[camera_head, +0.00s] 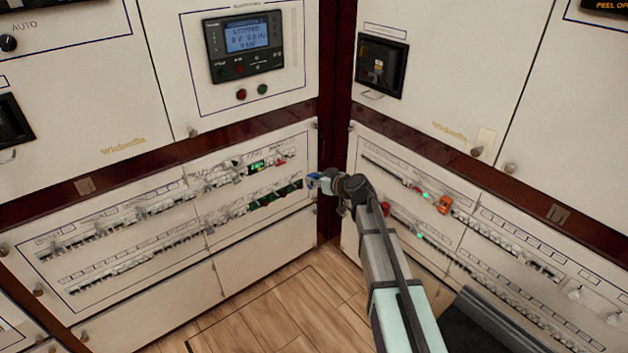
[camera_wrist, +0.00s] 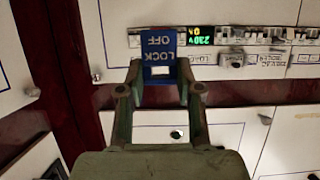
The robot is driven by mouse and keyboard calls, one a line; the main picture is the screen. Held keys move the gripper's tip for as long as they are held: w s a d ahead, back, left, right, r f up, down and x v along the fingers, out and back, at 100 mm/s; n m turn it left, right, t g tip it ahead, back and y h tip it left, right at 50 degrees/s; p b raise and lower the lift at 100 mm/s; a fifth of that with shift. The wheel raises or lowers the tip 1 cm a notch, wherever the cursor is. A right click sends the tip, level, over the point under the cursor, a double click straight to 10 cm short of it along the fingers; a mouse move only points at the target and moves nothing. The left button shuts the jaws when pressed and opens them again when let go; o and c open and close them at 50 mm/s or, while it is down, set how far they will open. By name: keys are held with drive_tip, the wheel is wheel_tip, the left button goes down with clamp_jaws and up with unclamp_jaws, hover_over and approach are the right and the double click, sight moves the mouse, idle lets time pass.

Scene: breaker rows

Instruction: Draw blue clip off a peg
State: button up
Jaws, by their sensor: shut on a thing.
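The blue clip (camera_wrist: 159,42) reads "LOCK OFF" upside down in the wrist view. My gripper (camera_wrist: 160,82) is shut on its lower part, with one finger on each side. In the head view my gripper (camera_head: 325,182) is at the inner corner, by the right end of the left breaker panel, and a bit of the blue clip (camera_head: 312,177) shows at its tip. I cannot make out the peg behind the clip, nor whether the clip is still around it.
Breaker rows (camera_head: 140,213) run along the left panel, with a green-lit display (camera_wrist: 200,40) near the clip. The right panel has an orange clip (camera_head: 444,204) and a red one (camera_head: 386,208). Dark red trim (camera_head: 333,125) fills the corner. Wooden floor (camera_head: 270,310) lies open below.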

drive_tip(key=shift+s+d+b, duration=0.6)
drive_tip(key=shift+s, duration=0.15)
drive_tip(key=shift+s+d+b, duration=0.55)
drive_tip(key=shift+s+b, duration=0.05)
drive_tip(key=shift+s, duration=0.15)
drive_tip(key=s+d+b, duration=0.3)
drive_tip(key=s+d, duration=0.1)
drive_tip(key=s, duration=0.1)
drive_tip(key=shift+s+d+b, duration=0.2)
drive_tip(key=shift+s+b, duration=0.05)
drive_tip(key=shift+b, duration=0.15)
